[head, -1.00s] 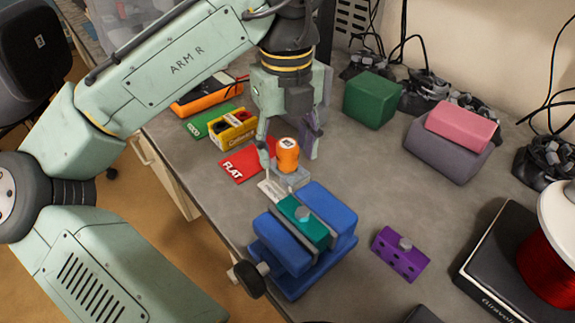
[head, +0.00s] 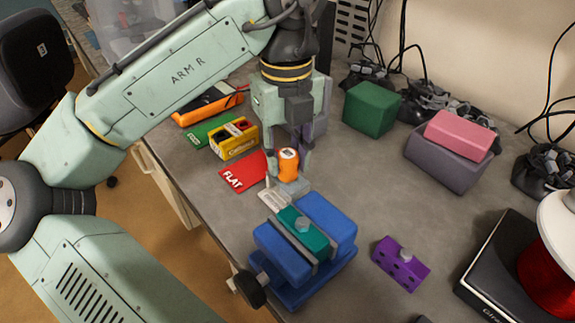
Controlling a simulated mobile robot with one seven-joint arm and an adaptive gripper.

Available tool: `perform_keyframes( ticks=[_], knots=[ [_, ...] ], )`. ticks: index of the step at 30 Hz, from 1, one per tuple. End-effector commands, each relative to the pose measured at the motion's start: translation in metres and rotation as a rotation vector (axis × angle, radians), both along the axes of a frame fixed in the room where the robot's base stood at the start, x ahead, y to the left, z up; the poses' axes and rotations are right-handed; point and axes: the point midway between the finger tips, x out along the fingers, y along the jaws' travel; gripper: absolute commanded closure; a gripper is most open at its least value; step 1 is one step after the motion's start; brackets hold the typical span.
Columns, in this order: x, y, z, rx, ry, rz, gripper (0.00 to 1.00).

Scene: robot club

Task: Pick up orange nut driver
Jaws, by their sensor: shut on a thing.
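The orange nut driver (head: 288,166) stands upright in a small grey holder (head: 292,186) on the workbench, its orange handle with a pale top showing. My gripper (head: 287,172) points down from above and is shut on the orange handle, one finger on each side. The lower part of the nut driver is hidden by the holder. I cannot tell any gap between the nut driver and its holder.
A blue vise (head: 327,222) gripping a teal block (head: 303,228) stands just in front. A red FLAT card (head: 240,172), a yellow box (head: 233,140) and a green card (head: 205,131) lie to the left. A purple block (head: 401,263) is at right. Bench space right of the holder is clear.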

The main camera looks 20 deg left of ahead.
Motion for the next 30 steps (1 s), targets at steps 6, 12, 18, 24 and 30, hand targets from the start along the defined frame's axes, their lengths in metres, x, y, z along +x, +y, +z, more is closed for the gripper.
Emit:
perform_keyframes(
  ticks=[6, 12, 18, 24, 30],
  knots=[
    [0.000, 0.000, 0.002, 0.000, 0.000, 0.000, 1.00],
    [0.000, 0.001, 0.019, 0.003, -0.002, 0.003, 1.00],
    [0.000, 0.001, 0.050, 0.004, -0.002, 0.004, 1.00],
    [0.000, 0.001, 0.083, 0.003, -0.002, 0.004, 1.00],
    [0.000, 0.000, 0.099, 0.001, 0.001, 0.001, 1.00]
  ],
)
